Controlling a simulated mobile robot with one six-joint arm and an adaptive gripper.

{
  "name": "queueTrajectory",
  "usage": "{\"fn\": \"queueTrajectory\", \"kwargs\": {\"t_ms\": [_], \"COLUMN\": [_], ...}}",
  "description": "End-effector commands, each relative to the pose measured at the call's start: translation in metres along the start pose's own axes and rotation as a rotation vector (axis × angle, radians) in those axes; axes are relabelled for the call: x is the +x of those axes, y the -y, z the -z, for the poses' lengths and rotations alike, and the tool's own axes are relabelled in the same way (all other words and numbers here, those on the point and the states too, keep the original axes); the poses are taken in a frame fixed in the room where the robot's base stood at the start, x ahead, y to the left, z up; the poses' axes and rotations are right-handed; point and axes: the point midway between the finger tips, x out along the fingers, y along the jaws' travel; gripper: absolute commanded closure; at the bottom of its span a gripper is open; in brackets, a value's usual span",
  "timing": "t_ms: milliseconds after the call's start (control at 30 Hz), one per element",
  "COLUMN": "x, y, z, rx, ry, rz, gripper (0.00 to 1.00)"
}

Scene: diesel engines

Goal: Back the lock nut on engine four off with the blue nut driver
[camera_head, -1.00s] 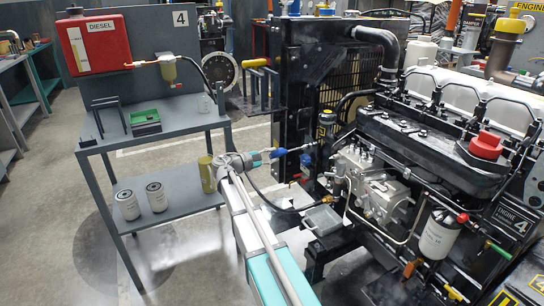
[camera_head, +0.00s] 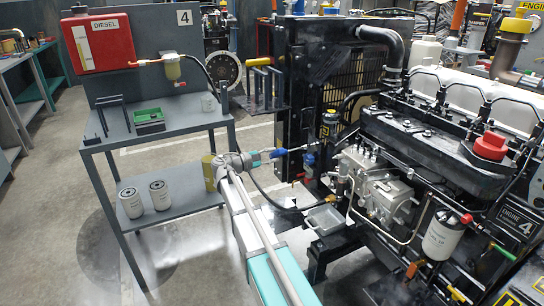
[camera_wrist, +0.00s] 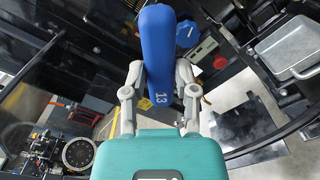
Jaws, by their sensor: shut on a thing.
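My gripper (camera_head: 258,159) is shut on the blue nut driver (camera_head: 279,153), which lies roughly level with its shaft pointing right toward engine four (camera_head: 420,150). In the wrist view the blue handle (camera_wrist: 156,45), marked 13, sits between the fingers of my gripper (camera_wrist: 160,82). The driver's tip is near the front of the engine, by the black upright and the silver pump (camera_head: 385,195). The handle hides the tip in the wrist view. The lock nut is too small to make out, and I cannot tell whether the driver touches it.
A blue knob (camera_head: 309,160) is close to the driver's shaft. A grey tray (camera_head: 325,219) is below it. On the left a grey bench (camera_head: 185,118) carries a green box (camera_head: 149,116), and two white filters (camera_head: 160,195) stand on its lower shelf.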

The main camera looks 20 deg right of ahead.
Motion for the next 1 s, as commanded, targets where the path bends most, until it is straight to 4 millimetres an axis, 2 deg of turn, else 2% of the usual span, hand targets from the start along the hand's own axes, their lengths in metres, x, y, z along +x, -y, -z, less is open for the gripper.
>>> {"fn": "queueTrajectory", "kwargs": {"t_ms": [800,1000], "x": [-0.057,-0.065], "y": [0.000,0.000], "z": [0.000,0.000], "rx": [0.000,0.000], "ry": [0.000,0.000], "rz": [-0.001,-0.001], "gripper": [1.00,1.00]}}
